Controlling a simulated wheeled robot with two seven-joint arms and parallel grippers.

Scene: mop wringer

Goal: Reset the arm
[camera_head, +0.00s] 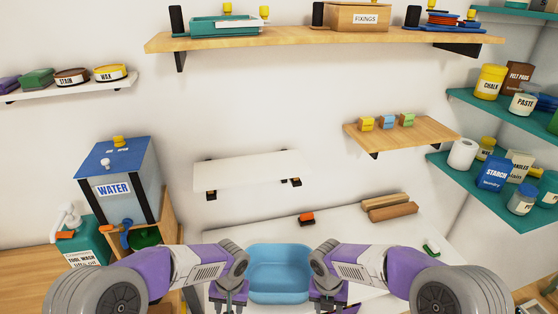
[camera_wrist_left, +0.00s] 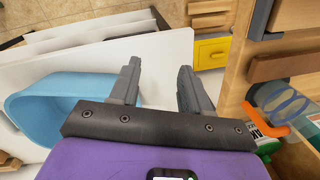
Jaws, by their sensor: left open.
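My left gripper (camera_head: 229,299) is low in the head view, just left of a light blue tub (camera_head: 279,272) on the white worktop. In the left wrist view my left gripper (camera_wrist_left: 160,78) has its two grey fingers apart with nothing between them. The tub (camera_wrist_left: 48,98) lies to the left of those fingers there. My right gripper (camera_head: 328,299) is just right of the tub, at the bottom of the head view. Its fingers are too hidden to tell whether they are open. Both arms reach in from the bottom corners, bent towards the tub.
A blue-lidded water tank (camera_head: 120,175) stands on a wooden stand at left, beside a teal soap bottle (camera_head: 84,244). An orange-and-black block (camera_head: 307,218) and wooden rolls (camera_head: 389,208) lie behind the tub. A white shelf (camera_head: 249,171) and other shelves line the walls above.

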